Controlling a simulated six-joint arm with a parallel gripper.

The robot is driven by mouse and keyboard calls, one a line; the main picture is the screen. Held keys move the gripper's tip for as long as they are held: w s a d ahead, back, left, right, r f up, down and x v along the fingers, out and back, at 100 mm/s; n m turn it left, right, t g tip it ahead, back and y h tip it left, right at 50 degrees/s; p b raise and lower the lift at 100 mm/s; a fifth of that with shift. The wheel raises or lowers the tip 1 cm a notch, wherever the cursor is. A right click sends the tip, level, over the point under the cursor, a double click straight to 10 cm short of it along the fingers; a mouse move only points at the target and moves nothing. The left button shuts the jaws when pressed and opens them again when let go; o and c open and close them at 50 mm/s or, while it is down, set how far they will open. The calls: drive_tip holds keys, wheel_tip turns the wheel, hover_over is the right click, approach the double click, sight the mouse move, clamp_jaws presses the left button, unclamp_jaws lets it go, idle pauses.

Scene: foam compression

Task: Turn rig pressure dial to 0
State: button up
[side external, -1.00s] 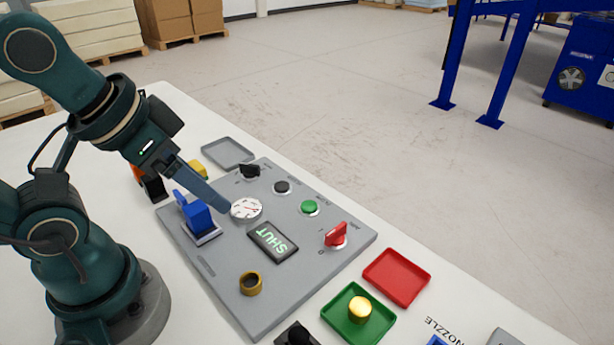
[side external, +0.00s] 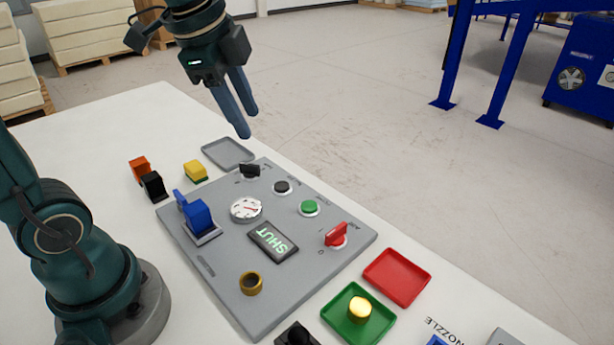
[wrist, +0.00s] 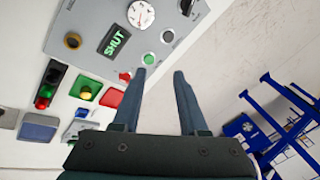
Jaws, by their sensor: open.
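The grey rig panel (side external: 215,275) lies on the white table. A black pointer knob (side external: 250,170) sits at its far corner and also shows at the top of the wrist view (wrist: 187,7). A white round gauge (side external: 246,208) with a red needle is near it; its reading is too small to tell. A red knob (side external: 336,236) is at the right edge of the panel. The panel's labels are too small to read, so I cannot tell which knob is the pressure dial. My gripper (side external: 248,121) is open and empty, above and apart from the black knob.
The panel also carries a blue lever switch (side external: 197,215), a black button (side external: 282,187), a green button (side external: 309,207), a display reading SHUT (side external: 273,242) and a brass ring (side external: 250,283). Red (side external: 397,277) and green (side external: 340,322) trays stand in front. A grey tray (side external: 206,151) lies behind.

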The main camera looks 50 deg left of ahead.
drive_tip(key=w+a+f+m+g, duration=0.2)
drive_tip(key=w+a+f, duration=0.3)
drive_tip(key=w+a, duration=0.15)
drive_tip(key=g, duration=0.2)
hover_over(249, 165)
drive_tip(key=shift+n+h, duration=0.3)
wheel_tip(249, 165, down, 8)
drive_tip(key=shift+r, duration=0.25)
drive_tip(key=shift+f, duration=2.45)
drive_tip(key=shift+c, duration=0.3)
clamp_jaws()
